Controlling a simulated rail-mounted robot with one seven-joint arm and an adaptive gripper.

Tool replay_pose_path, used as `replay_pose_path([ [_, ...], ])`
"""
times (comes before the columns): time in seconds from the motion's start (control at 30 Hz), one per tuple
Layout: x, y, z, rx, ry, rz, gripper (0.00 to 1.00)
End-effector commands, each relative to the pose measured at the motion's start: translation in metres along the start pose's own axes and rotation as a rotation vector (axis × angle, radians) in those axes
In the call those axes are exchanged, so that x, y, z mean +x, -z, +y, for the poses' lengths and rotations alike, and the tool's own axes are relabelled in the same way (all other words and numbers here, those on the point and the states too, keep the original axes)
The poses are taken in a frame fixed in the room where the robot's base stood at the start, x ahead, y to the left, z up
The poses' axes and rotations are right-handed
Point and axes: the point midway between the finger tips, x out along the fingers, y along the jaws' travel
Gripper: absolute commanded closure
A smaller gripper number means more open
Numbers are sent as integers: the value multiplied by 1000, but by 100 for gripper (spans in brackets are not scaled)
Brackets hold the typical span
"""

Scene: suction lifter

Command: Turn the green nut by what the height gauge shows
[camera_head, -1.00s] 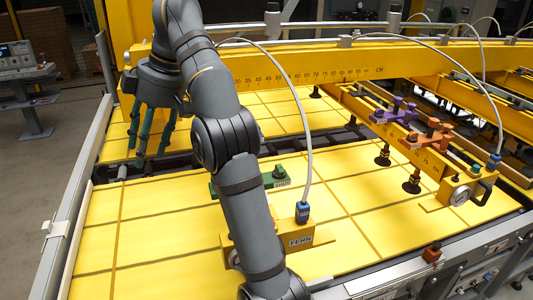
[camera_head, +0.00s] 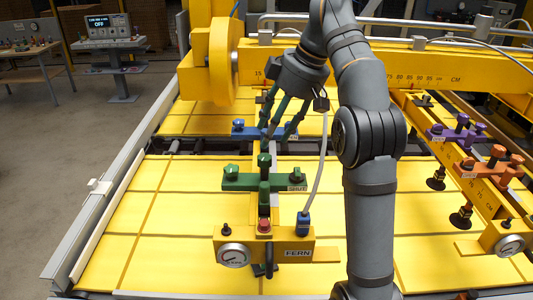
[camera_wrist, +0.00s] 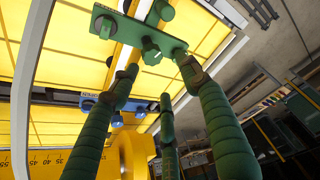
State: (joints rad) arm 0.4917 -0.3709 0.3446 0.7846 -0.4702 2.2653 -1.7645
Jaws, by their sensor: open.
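A green crossbar (camera_head: 245,183) in the head view carries green knobs or nuts: a faceted one (camera_head: 231,172) at its left end, one in the middle (camera_head: 264,161) and one (camera_head: 297,177) by a plate reading SHUT. Which one is the task's nut I cannot tell. In front, a yellow block marked FERN (camera_head: 272,248) bears a round dial gauge (camera_head: 234,256); its reading is too small to tell. My gripper (camera_head: 280,128) is open and empty, its three green fingers pointing down beyond the crossbar. The wrist view shows the crossbar (camera_wrist: 125,35) past the spread fingertips (camera_wrist: 160,78).
A blue crossbar (camera_head: 254,130) lies close by the fingers. Purple (camera_head: 461,131) and orange (camera_head: 496,160) crossbars sit on the beam at right. A hose (camera_head: 323,160) rises from the block's blue connector (camera_head: 304,223). Yellow panels (camera_head: 130,215) at left are clear.

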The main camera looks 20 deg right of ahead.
Motion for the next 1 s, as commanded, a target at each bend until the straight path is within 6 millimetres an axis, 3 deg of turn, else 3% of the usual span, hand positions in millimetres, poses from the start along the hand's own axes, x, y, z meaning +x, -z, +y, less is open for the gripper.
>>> replay_pose_path([
  [0.07,8,-2,0,9,-2,4,54],
  [0.1,22,-4,0,9,0,1,54],
  [0.23,50,-4,1,9,-1,3,54],
  [0.43,75,-2,1,9,-2,5,54],
  [0.87,83,-1,2,10,-4,6,54],
  [1.0,83,-1,2,9,-5,5,61],
])
